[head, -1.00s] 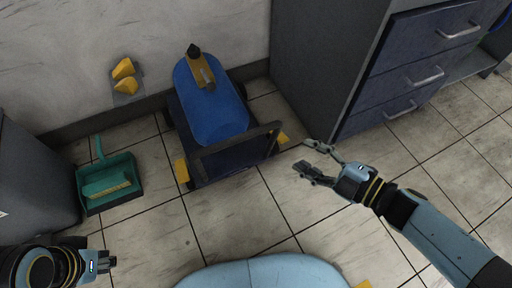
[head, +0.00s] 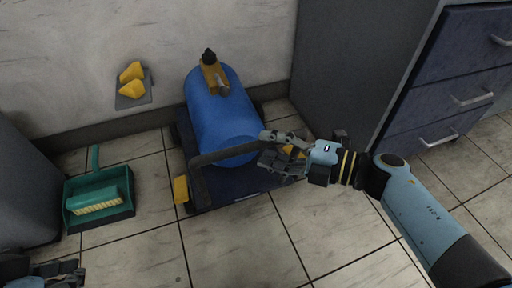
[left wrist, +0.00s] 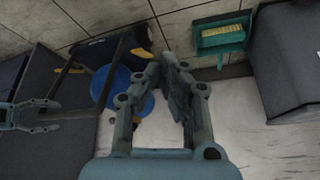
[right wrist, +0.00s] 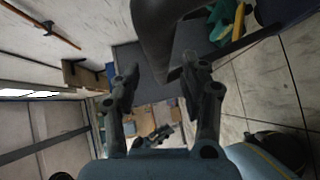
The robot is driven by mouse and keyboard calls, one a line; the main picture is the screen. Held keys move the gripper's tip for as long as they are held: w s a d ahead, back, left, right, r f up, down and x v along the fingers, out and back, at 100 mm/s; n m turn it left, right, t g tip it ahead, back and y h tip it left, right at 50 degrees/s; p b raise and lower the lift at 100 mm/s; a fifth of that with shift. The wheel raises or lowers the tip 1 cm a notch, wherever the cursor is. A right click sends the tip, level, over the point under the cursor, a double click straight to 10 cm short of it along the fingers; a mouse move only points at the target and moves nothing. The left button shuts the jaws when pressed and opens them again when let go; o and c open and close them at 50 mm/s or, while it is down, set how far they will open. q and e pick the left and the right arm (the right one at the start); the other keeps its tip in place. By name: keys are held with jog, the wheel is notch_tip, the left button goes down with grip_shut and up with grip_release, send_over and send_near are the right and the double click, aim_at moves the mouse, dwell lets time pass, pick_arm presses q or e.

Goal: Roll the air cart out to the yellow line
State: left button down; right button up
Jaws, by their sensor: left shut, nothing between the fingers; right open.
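The air cart (head: 240,190) stands by the wall, its blue tank (head: 220,115) lying on a dark base. Its dark handle bar (head: 225,153) crosses the near end. My right gripper (head: 272,150) is open at the handle's right end. In the right wrist view a thick dark bar (right wrist: 160,30) reaches toward the gap between the open fingers (right wrist: 150,72); contact is unclear. My left gripper (head: 68,272) is shut and empty at the lower left, away from the cart; it also shows in the left wrist view (left wrist: 168,65). I see no clear yellow floor line.
A yellow block (head: 181,189) is at the cart's left front corner. Yellow wedges (head: 131,88) sit on a wall holder. A green dustpan with a brush (head: 98,200) lies left. A drawer cabinet (head: 440,95) stands right. Floor before the cart is clear.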

jog(key=shift+b+x, duration=0.3)
jog(key=shift+x, duration=0.9)
pick_arm(q)
jog(key=shift+w+f+t, duration=0.2)
jog(key=shift+f+t, duration=0.2)
jog(key=shift+f, duration=0.15)
jog(key=shift+w+f+t, duration=0.15)
jog(key=shift+f+t, duration=0.25)
jog(key=shift+f, duration=0.15)
pick_arm(e)
jog(key=shift+w+a+f, duration=0.1)
jog(key=shift+w+a, duration=0.2)
jog(key=shift+a, duration=0.2)
jog(key=shift+c, duration=0.3)
grip_shut()
